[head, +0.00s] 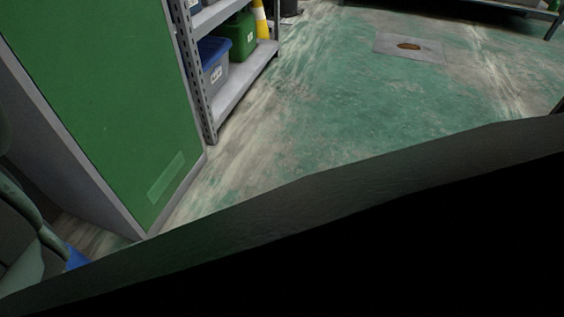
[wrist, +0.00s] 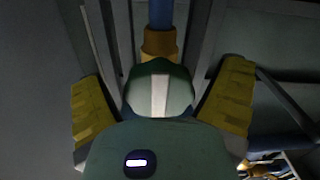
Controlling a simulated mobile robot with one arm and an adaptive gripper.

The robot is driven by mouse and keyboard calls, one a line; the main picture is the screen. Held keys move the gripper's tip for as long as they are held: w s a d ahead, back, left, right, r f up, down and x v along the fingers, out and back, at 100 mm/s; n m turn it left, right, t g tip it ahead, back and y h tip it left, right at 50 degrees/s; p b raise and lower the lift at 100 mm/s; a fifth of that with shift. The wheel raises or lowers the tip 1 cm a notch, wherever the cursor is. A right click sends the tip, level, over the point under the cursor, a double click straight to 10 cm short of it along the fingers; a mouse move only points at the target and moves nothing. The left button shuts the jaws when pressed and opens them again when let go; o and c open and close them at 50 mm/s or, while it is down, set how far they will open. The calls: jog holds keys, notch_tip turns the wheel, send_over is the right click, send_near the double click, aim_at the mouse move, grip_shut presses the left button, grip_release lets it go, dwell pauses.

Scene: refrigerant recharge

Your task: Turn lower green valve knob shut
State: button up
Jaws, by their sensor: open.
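In the wrist view, a rounded dark green knob (wrist: 178,92) with a pale stripe down its middle sits in the centre. A brass-coloured fitting (wrist: 158,43) and a blue pipe (wrist: 161,13) rise behind it. My gripper (wrist: 163,98) is open, with one yellow finger pad on each side of the knob. The lower part of the knob is hidden behind my gripper's green body. Neither the knob nor my gripper can be made out in the head view.
Grey vertical bars stand behind the knob. More blue pipes with yellow fittings (wrist: 262,165) show at lower right. In the head view, a green panel (head: 95,95) stands left, beside a grey shelf (head: 243,92) with bins. Green floor is open beyond a dark foreground edge.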

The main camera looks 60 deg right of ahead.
jog(key=shift+w+a, duration=0.1)
jog(key=shift+w, duration=0.2)
jog(key=shift+c, duration=0.2)
jog(key=c, duration=1.2)
